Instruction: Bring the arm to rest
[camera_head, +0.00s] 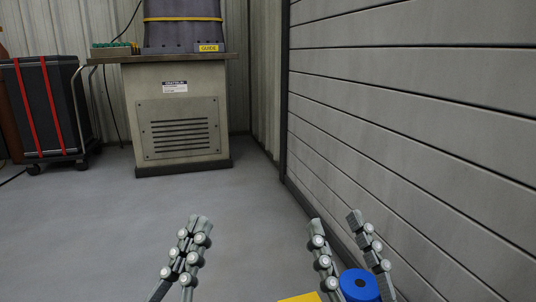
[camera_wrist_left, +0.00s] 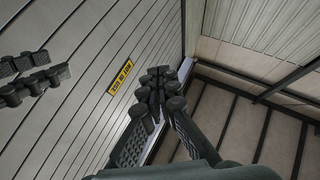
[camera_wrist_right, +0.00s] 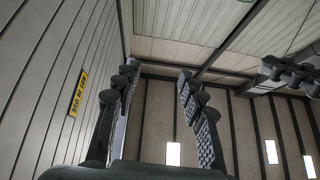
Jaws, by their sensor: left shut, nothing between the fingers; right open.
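My left gripper (camera_head: 200,220) is low in the middle of the head view, its fingers pressed together and pointing up and away. Its closed, empty fingertips also show in the left wrist view (camera_wrist_left: 158,76). My right gripper (camera_head: 335,216) is to its right, fingers apart with nothing held between the tips. It is open in the right wrist view (camera_wrist_right: 158,72) too. The two grippers are side by side and apart. The arms behind them are mostly out of the head view.
A slatted grey wall (camera_head: 420,110) is close on the right. A beige vented cabinet (camera_head: 180,90) stands at the back; a black case with red straps (camera_head: 48,105) is left. Grey floor (camera_head: 100,220) is clear. A blue ring (camera_head: 345,281) and yellow piece (camera_head: 300,297) show low; their supports are hidden.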

